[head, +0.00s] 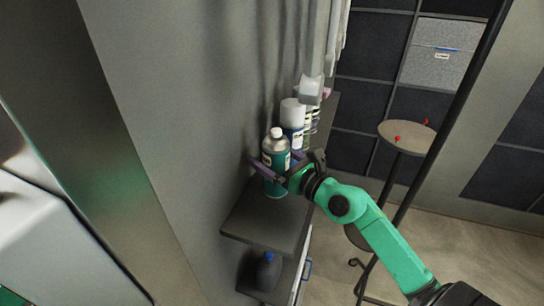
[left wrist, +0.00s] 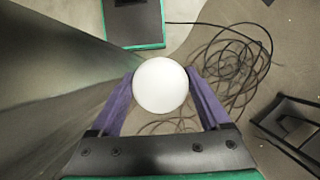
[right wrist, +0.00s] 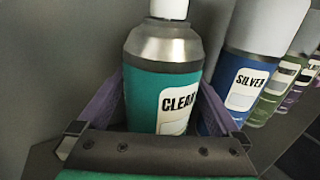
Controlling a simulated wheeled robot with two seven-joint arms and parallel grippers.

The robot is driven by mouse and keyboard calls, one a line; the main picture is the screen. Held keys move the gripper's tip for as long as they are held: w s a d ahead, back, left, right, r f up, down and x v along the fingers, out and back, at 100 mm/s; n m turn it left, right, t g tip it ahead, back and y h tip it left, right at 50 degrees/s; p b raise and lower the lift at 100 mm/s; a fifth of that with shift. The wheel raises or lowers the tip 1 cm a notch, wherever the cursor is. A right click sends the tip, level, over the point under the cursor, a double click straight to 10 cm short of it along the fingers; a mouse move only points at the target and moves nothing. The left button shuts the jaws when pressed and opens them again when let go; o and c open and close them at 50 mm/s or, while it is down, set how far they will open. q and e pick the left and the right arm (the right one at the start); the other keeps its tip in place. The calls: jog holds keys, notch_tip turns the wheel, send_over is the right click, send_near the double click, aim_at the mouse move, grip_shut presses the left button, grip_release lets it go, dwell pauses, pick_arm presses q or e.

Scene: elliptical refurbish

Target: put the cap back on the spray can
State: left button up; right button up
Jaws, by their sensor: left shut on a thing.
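The spray can (head: 275,176) is teal with a silver shoulder and a small white top, and stands upright on the dark shelf. In the right wrist view its label reads CLEAR (right wrist: 178,103). My right gripper (head: 272,168) has its fingers on both sides of the can's body; whether they press on it I cannot tell. My left gripper (left wrist: 160,85) is shut on a round white cap (left wrist: 160,86), seen from its end in the left wrist view, above the floor. The left gripper does not show in the head view.
A blue SILVER can (right wrist: 243,85) with a white cap stands close beside the teal can, with several more behind it. The shelf (head: 265,222) is bare in front. A grey wall (head: 190,110) rises at left. A round stool (head: 408,137) and floor cables (left wrist: 235,70) are farther off.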

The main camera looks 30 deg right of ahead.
aim_at(286, 167)
jog(key=shift+r, duration=0.1)
jog(key=b+v, duration=0.6)
jog(key=v, duration=0.5)
jog(key=shift+s+f, duration=0.1)
jog(key=shift+f, duration=0.1)
pick_arm(q)
notch_tip(286, 167, down, 6)
jog(key=shift+r, duration=0.1)
pick_arm(e)
jog(key=shift+s+d+r, duration=0.1)
jog(key=shift+s+r, duration=0.15)
jog(key=shift+s, duration=0.15)
